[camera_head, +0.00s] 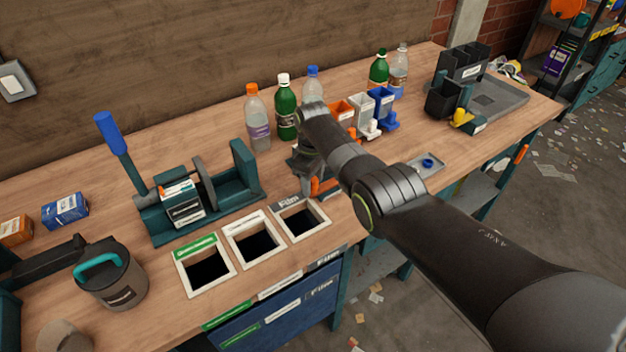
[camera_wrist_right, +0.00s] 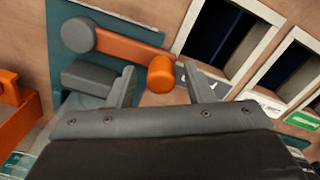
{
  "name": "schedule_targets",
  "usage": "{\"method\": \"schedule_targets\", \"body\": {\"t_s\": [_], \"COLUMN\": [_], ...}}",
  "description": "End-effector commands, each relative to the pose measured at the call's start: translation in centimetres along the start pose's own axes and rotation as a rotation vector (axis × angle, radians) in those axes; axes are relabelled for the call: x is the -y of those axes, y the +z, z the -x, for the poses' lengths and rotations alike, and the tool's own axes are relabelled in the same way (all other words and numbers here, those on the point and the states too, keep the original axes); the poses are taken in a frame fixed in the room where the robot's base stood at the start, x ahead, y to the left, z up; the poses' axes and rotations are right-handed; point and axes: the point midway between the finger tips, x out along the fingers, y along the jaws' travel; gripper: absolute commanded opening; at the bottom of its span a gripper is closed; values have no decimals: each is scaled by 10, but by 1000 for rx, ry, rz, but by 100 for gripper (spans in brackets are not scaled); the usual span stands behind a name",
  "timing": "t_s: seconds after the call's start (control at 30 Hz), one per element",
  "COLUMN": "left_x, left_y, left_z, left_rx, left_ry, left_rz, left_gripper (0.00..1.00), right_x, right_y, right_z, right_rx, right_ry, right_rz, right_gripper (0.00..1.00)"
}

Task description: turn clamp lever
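The clamp lever (camera_wrist_right: 130,48) shows in the right wrist view as an orange bar running from a round grey pivot (camera_wrist_right: 78,34) to an orange cylindrical knob (camera_wrist_right: 161,74). It sits over a teal base plate (camera_wrist_right: 85,12). My right gripper (camera_wrist_right: 158,80) is open, with one finger on each side of the knob; I cannot tell whether either touches it. In the head view part of the orange lever (camera_head: 327,187) shows just below my right gripper (camera_head: 308,168), whose arm hides most of the clamp. My left gripper is not in view.
Framed bin openings (camera_head: 254,247) lie in the bench just left of the clamp. A teal press with a blue-handled lever (camera_head: 112,135) stands further left. Bottles (camera_head: 286,108) and small coloured bins (camera_head: 382,102) stand behind. A grey tray (camera_head: 428,165) lies to the right.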

Motion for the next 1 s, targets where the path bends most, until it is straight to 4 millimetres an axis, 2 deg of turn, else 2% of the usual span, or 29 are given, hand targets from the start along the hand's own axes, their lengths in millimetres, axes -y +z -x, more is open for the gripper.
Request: {"method": "schedule_targets", "body": {"t_s": [0.27,0.47,0.67,1.0], "left_x": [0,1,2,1], "left_y": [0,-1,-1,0], "left_z": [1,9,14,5], "left_rx": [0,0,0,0], "left_ry": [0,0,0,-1], "left_rz": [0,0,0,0], "left_gripper": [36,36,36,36], "right_x": [0,0,0,-1], "right_y": [0,0,0,-1], "right_z": [1,21,59,137], "right_rx": [1,-1,-2,-2], "right_ry": [-1,0,1,3], "right_rz": [1,1,1,1], "right_gripper": [47,47,47,47]}}
